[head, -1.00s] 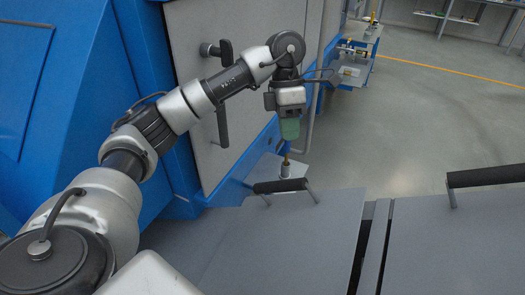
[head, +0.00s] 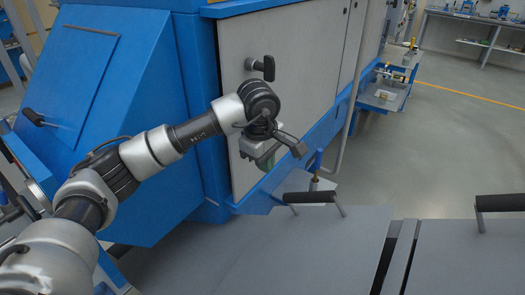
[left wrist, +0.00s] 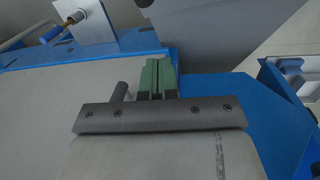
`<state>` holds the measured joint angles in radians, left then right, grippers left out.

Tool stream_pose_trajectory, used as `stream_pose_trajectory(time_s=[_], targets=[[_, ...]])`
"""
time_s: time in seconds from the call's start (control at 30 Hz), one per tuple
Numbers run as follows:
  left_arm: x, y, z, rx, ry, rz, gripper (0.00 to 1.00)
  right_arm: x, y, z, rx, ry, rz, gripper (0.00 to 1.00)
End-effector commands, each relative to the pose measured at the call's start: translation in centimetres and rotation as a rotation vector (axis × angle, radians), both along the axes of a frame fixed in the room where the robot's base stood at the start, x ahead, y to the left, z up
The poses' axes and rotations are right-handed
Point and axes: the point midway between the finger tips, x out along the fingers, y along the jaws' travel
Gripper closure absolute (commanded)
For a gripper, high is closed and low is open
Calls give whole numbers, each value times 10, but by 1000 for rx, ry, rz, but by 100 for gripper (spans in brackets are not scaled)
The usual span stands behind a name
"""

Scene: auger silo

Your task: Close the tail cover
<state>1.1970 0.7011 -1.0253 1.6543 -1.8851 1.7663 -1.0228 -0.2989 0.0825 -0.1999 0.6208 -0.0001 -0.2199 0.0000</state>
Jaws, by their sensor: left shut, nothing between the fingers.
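I cannot tell for sure which panel is the tail cover. A sloped blue cover (head: 105,110) with a black handle (head: 38,118) stands at the left of the head view. To its right is an upright grey panel (head: 300,50) with a black T-shaped handle (head: 262,67). My left gripper (head: 265,166) is in front of this panel's lower part, its green fingers partly hidden behind its own wrist. In the left wrist view its green fingers (left wrist: 157,78) are together and empty. They show over a pale panel and blue frame; contact is unclear. My right gripper is out of view.
Flat grey panels (head: 310,250) with black bar handles (head: 312,197) fill the lower foreground. A blue-handled lever (head: 317,160) stands close to the right of my left gripper; it also shows in the left wrist view (left wrist: 52,35). Open floor (head: 460,150) lies at the right.

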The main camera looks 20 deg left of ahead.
Motion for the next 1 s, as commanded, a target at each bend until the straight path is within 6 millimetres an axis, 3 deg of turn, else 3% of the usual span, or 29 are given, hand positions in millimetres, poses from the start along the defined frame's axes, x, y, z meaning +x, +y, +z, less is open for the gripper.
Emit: stream_pose_trajectory(time_s=[0.2, 0.4, 1.0], targets=[[4, -3, -45, -2, 6, 2, 100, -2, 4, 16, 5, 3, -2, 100], [9, -24, -64, -2, 3, 1, 100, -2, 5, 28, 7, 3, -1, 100], [12, -32, -76, -1, 0, 2, 100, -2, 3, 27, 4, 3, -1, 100]])
